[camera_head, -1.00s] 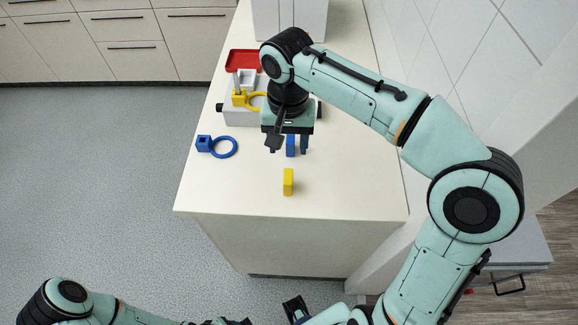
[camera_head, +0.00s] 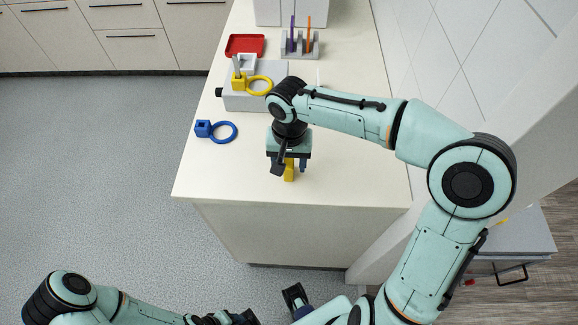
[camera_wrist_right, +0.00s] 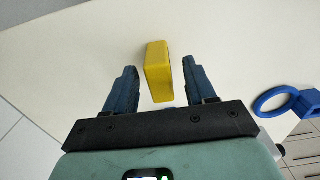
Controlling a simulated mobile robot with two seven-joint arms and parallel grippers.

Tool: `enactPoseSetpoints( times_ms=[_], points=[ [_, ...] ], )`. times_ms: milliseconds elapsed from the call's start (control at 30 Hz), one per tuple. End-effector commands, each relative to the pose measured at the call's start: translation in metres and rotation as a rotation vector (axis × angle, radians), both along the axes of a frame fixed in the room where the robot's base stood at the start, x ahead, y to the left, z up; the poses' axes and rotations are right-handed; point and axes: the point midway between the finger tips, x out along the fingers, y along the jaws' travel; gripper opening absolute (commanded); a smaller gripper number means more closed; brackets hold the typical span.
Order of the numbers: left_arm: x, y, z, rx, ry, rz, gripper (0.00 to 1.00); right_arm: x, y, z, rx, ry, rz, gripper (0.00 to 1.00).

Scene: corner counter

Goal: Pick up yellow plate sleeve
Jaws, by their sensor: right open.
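The yellow plate sleeve (camera_head: 289,173) is a small upright block near the front edge of the counter, partly hidden by my gripper in the head view. My right gripper (camera_head: 288,167) is above it, open. In the right wrist view the sleeve (camera_wrist_right: 158,72) shows between the two blue fingers of the right gripper (camera_wrist_right: 160,88).
A blue ring with a square socket (camera_head: 224,131) lies left on the counter (camera_head: 350,170). Behind are a grey block (camera_head: 238,100) with a yellow ring piece (camera_head: 258,85) on it, a red tray (camera_head: 245,45) and a grey rack (camera_head: 300,48) with purple and orange plates. A wall borders the right.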

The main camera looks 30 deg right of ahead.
Motion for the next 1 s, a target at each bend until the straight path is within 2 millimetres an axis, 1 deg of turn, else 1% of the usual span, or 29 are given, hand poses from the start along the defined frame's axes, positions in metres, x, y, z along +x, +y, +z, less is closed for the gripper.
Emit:
enactPoseSetpoints(
  times_ms=[200,233,267,300,400,767,867,967,1000],
  points=[
    [0.000,0.000,0.000,0.000,0.000,0.000,0.56,0.000,0.000,-0.001,0.000,-0.001,0.000,0.55],
    [0.000,0.000,0.000,0.000,0.000,0.000,0.56,0.000,0.000,-0.001,0.000,-0.001,0.000,0.52],
    [0.000,0.000,0.000,0.000,0.000,0.000,0.56,0.000,0.000,-0.001,0.000,-0.001,0.000,0.42],
    [0.000,0.000,0.000,0.000,0.000,0.000,0.56,0.000,0.000,-0.001,0.000,-0.001,0.000,0.29],
    [0.000,0.000,0.000,0.000,0.000,0.000,0.56,0.000,0.000,-0.001,0.000,-0.001,0.000,0.00],
    [0.000,0.000,0.001,0.000,0.000,0.000,0.56,0.000,0.000,0.002,-0.001,-0.002,-0.001,0.00],
    [0.001,0.000,0.002,0.000,-0.001,0.000,0.56,0.001,0.000,0.009,-0.002,-0.003,-0.001,0.00],
    [0.002,0.000,0.004,0.000,-0.002,0.001,0.56,0.001,0.000,0.022,-0.001,-0.004,-0.001,0.00],
    [0.002,0.000,0.005,0.000,-0.002,0.000,0.56,0.001,0.000,0.030,-0.001,-0.006,-0.001,0.00]
  ],
)
